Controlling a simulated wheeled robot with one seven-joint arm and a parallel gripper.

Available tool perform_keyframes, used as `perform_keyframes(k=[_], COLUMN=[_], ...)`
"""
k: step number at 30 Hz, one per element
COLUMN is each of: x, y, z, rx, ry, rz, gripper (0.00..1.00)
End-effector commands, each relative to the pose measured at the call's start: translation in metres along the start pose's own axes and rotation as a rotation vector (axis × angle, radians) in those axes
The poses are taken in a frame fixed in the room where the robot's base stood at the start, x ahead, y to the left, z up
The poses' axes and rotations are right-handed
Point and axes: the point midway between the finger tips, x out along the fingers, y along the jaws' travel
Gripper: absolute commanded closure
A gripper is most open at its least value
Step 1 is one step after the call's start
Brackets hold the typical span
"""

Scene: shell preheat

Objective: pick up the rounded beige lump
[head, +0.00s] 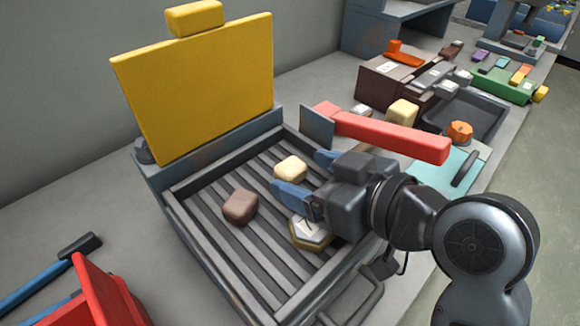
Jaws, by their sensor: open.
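The rounded beige lump (290,169) sits on the slatted floor of a grey grill-like tray (215,183), near its back right. My gripper (300,172) reaches in from the right with its two blue fingers apart, and the lump shows at the opening between the fingertips. I cannot tell whether a finger touches it. A brown lump (240,206) lies to the left of the beige one on the slats. A pale piece with a tan rim (308,233) lies under my gripper, partly hidden by it.
A yellow lid (200,85) stands open behind the tray. A red bar (390,135) with a dark plate lies to the right, close to my arm. A beige block (402,112) sits beyond it. A red box (95,295) stands at the front left. The tray's front slats are clear.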

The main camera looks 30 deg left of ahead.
Motion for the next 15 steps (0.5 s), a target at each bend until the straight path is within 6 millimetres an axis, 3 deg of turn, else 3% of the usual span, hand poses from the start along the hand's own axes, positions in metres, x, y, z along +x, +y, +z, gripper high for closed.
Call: perform_keyframes(k=[4,11,15], x=[0.0129,0.0143,0.0142], y=[0.0,0.0003,0.0003], z=[0.0,0.0001,0.0001], rx=[0.0,0.0,0.0], ry=[-0.001,0.0,0.0], rz=[0.0,0.002,0.001], gripper=[0.22,0.22,0.34])
